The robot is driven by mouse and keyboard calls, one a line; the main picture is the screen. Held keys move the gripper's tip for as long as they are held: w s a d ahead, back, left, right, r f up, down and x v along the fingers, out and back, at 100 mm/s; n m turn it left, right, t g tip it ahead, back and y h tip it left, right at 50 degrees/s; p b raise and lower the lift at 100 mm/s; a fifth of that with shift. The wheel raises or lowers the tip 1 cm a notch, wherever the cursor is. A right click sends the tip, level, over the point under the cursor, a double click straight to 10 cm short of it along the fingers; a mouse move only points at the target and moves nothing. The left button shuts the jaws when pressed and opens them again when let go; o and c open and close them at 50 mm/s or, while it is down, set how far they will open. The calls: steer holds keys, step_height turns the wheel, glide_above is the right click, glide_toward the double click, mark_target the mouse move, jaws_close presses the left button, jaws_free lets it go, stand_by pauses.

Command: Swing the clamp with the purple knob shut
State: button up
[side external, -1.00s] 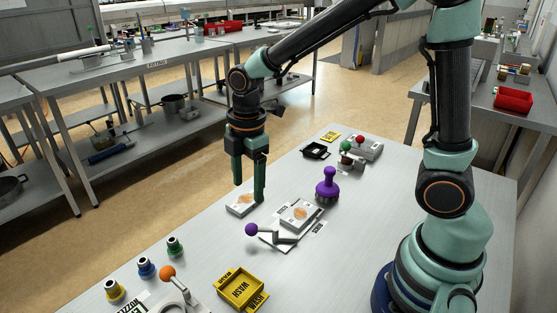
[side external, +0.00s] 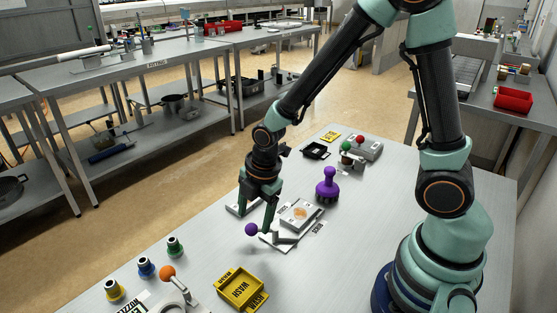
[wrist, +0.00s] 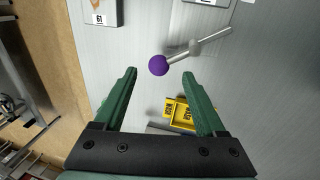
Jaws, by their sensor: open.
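The clamp's purple knob (side external: 251,229) sits at the left end of its grey metal arm (side external: 285,238), on the front-left edge of a white plate. The arm sticks out from the plate, so the clamp stands swung out. In the wrist view the knob (wrist: 158,65) lies between my two fingertips and just past them, with the rod (wrist: 210,38) running up and right. My gripper (side external: 256,221) is open, its fingers reaching down close to the knob. I cannot tell if a finger touches it. It holds nothing; its right finger hides part of the clamp arm.
A flat card-topped block (side external: 299,213) lies beside the clamp. A purple-handled stamp (side external: 327,187) stands behind it. A yellow WASH tray (side external: 240,289) and an orange knob (side external: 168,273) are in front. Several coloured nozzles stand at the left edge. The table front right is clear.

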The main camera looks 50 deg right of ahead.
mark_target(253, 225)
steer(key=shift+w+f, duration=0.2)
steer(key=shift+f, duration=0.7)
steer(key=shift+w+f, duration=0.15)
steer(key=shift+f, duration=0.7)
jaws_close()
steer(key=shift+d, duration=0.1)
